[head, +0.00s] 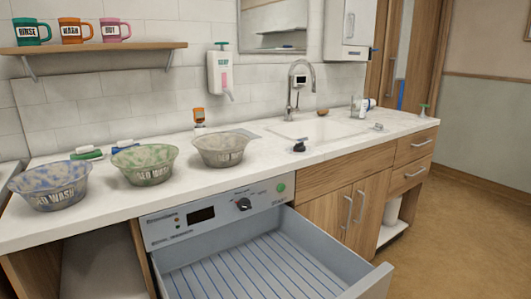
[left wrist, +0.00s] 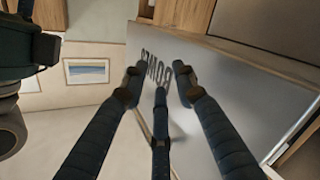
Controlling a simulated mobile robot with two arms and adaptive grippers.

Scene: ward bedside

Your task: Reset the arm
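My left gripper (left wrist: 160,78) shows only in the left wrist view. Its dark fingers are spread apart with nothing between them. Behind the fingers is a grey panel (left wrist: 210,65) with dark lettering that appears turned over; I cannot tell whether they touch it. Neither arm shows in the head view, and my right gripper is in no view.
A grey drawer (head: 262,268) stands pulled out below the white counter (head: 335,148). On the counter are blue (head: 50,187), green (head: 146,165) and grey (head: 221,150) speckled bowls. A sink (head: 322,130) is further right. Open floor (head: 470,215) lies at right.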

